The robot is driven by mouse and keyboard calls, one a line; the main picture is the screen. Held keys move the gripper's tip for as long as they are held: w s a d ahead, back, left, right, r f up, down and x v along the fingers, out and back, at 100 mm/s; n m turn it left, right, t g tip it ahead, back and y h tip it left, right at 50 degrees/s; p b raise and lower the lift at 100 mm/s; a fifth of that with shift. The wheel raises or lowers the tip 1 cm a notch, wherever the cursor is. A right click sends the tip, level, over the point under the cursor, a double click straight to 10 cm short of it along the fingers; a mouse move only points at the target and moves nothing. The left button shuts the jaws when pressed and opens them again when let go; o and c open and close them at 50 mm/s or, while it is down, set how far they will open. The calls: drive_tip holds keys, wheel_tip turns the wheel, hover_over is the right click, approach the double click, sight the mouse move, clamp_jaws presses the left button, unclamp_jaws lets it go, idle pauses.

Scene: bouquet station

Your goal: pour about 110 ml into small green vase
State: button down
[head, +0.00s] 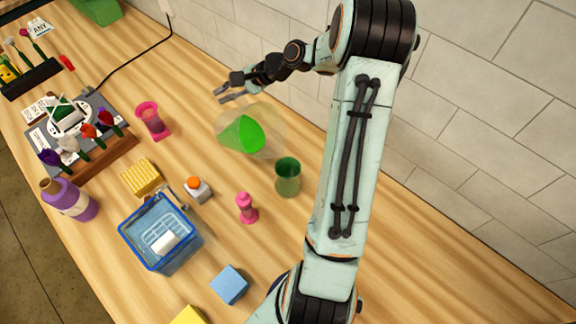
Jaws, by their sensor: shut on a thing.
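The small green vase (288,178) stands upright on the wooden table, left of my arm. A clear jug (268,118) with bright green liquid (250,134) is just behind it and to its left. The jug looks tilted, but its outline is faint and I cannot tell how far. My gripper (222,95) is at the jug's back left side, shut on it; the contact is hard to make out. No stream of liquid shows between jug and vase. The level inside the green vase cannot be read.
A pink cup (152,120) and a pink vase (247,208) stand nearby. A tiled wall borders the back.

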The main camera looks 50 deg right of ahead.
sight(240, 94)
drive_tip(key=shift+s+r+t, duration=0.35)
drive_tip(key=shift+r, duration=0.2)
drive_tip(key=shift+s+r+t, duration=0.35)
drive_tip(key=shift+r, duration=0.15)
drive_tip(key=shift+s+r+n+t, duration=0.3)
drive_tip(key=shift+r, duration=0.15)
drive_tip(key=shift+s+d+r+n+t+y, duration=0.1)
drive_tip(key=shift+s+r+n+t+y, duration=0.2)
drive_tip(key=shift+s+r+t, duration=0.45)
drive_tip(key=shift+s+d+r+n+t+y, duration=0.1)
drive_tip(key=shift+s+r+n+t+y, duration=0.15)
drive_tip(key=shift+s+r+t, duration=0.55)
idle(2.5)
drive_tip(key=shift+a+f+g, duration=0.1)
drive_tip(key=shift+g, duration=0.15)
